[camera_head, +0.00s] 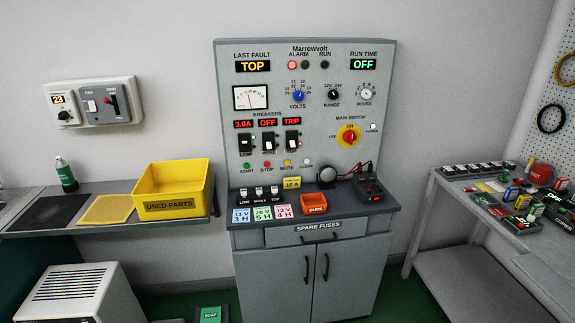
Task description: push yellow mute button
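The yellow mute button (287,163) is a small round button low on the front of the grey Marrowvolt panel (230,100). It sits in a row between the red stop button (267,164) on its left and the white clear button (307,162) on its right. The green start button (247,166) is at the row's left end. Nothing hides the mute button. My gripper is not in view.
Below the buttons, the cabinet's grey counter (380,210) holds small fuse holders, a yellow 10 A block (292,183), coloured cards, an orange bin (314,204) and a black meter (369,188). A shelf with a yellow used-parts bin (172,190) is left; a cluttered bench (425,205) is right.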

